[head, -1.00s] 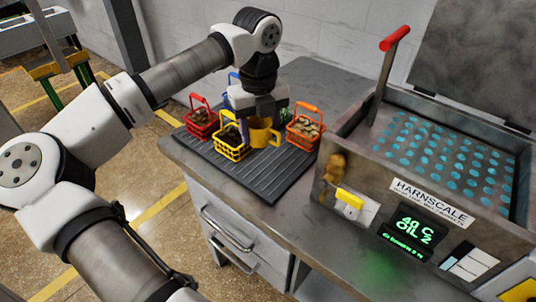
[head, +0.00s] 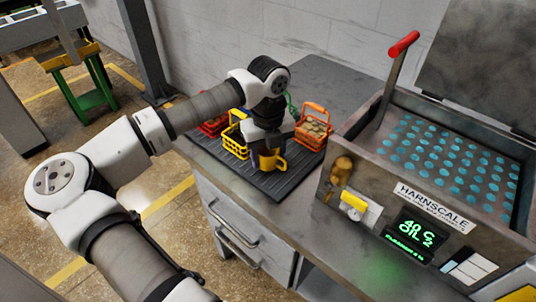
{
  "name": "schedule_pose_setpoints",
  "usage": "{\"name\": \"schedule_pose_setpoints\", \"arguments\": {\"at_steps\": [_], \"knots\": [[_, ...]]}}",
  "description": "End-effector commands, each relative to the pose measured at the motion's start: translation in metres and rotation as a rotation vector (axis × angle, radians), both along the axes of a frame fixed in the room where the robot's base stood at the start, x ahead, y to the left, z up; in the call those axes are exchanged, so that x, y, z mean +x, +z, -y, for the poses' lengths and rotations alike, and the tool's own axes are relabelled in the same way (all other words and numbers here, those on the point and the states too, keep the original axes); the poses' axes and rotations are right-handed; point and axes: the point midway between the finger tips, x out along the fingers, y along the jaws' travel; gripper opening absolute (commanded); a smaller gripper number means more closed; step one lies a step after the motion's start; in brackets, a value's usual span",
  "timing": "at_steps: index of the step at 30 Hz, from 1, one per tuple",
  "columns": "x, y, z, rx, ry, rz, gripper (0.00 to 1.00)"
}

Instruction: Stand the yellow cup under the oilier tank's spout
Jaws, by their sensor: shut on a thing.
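My gripper (head: 268,146) points down over the ribbed dark mat and is shut on the yellow cup (head: 270,161). The cup looks upright, its upper part hidden by my gripper. It is in front of the baskets; I cannot tell whether it touches the mat. A tank (head: 338,203) marked HARNSCALE stands to the right, its display (head: 416,232) reading 40 C, OIL 2. A brass spout (head: 341,168) sticks out at the left of its front, above a yellow-tipped part (head: 353,201). The cup is left of the spout and apart from it.
The dark mat (head: 277,184) holds a yellow basket (head: 235,143), an orange basket (head: 313,131) and a red basket (head: 212,126). The grey bench top (head: 293,215) is clear between mat and tank. A red-handled lever (head: 393,75) rises at the tank's left.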

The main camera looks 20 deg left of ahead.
Motion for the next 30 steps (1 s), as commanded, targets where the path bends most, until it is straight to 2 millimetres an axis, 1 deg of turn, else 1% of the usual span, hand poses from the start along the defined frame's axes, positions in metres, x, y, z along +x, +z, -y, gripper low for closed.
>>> {"name": "schedule_pose_setpoints", "arguments": {"at_steps": [1, 3, 11, 17, 18, 22, 23, 30], "knots": [[0.000, -0.007, 0.000, -0.001, 0.000, 0.000, 0.23], [0.000, -0.012, 0.000, 0.000, 0.000, 0.001, 0.23], [0.000, -0.013, 0.000, 0.001, 0.000, 0.001, 0.23], [0.000, -0.019, 0.000, 0.001, 0.000, 0.001, 0.23], [0.000, -0.018, 0.000, 0.001, 0.000, 0.001, 0.51], [0.000, -0.017, 0.000, 0.001, 0.000, 0.001, 0.68], [0.000, -0.017, 0.000, 0.001, 0.000, 0.001, 0.72], [0.000, -0.017, 0.000, 0.001, 0.000, 0.001, 0.72]]}}
